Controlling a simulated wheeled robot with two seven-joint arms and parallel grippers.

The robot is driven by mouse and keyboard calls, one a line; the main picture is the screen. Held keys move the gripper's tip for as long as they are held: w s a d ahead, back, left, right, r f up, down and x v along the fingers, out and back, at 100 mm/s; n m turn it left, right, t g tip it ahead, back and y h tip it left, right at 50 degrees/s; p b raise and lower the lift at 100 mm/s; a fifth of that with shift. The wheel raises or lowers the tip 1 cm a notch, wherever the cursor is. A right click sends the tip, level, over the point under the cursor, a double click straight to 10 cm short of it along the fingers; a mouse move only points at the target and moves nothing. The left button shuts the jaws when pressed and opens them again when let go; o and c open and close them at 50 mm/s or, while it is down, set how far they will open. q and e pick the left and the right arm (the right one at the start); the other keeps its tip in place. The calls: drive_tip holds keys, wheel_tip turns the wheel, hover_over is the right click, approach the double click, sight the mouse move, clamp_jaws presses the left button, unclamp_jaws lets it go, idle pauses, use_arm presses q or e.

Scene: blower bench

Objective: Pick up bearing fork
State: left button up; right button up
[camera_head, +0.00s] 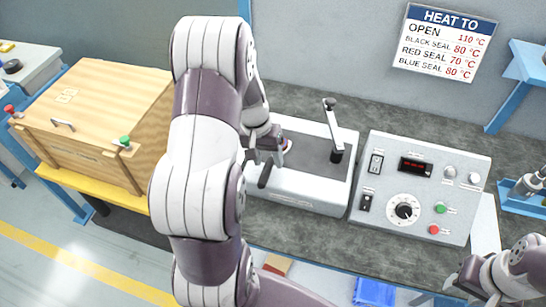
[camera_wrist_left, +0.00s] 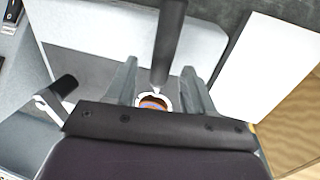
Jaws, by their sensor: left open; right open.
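The bearing fork appears to be the dark bar-like handle (camera_head: 265,174) on the light-grey heater unit; it also shows in the left wrist view (camera_wrist_left: 170,38), running down to a small pale ring (camera_wrist_left: 146,99) with an orange-brown inside. I cannot tell how the fork's end meets the ring. My left gripper (camera_head: 268,152) is open over the unit. In the left wrist view its two fingers (camera_wrist_left: 160,92) stand on either side of the fork's end and the ring, with gaps visible. My right gripper (camera_head: 458,285) is open at the lower right, far from the fork; its fingertips are unclear.
An upright post (camera_head: 335,135) with a crank-like top stands on the heater unit (camera_head: 305,195), right of my left gripper. A control box (camera_head: 420,185) with a dial stands further right. A wooden box (camera_head: 95,115) stands at left. My left arm hides part of the bench.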

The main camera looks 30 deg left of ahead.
sight(270, 161)
use_arm(q)
drive_tip(key=shift+w+d+f, duration=0.1)
drive_tip(key=shift+w+f, duration=0.05)
drive_tip(key=shift+f, duration=0.55)
drive_tip(key=shift+r, duration=0.1)
clamp_jaws()
drive_tip(key=shift+r, duration=0.1)
drive_tip(key=shift+r, duration=0.3)
wheel_tip(270, 161, up, 4)
drive_tip(key=shift+d+f, duration=0.15)
drive_tip(key=shift+f, duration=0.1)
drive_tip(key=w+d+r+b, duration=0.1)
drive_tip(key=w+d+r, duration=0.1)
drive_tip(key=d+r, duration=0.4)
drive_tip(key=d, duration=0.5)
drive_tip(key=shift+w+r, duration=0.2)
drive_tip(key=shift+r, duration=0.2)
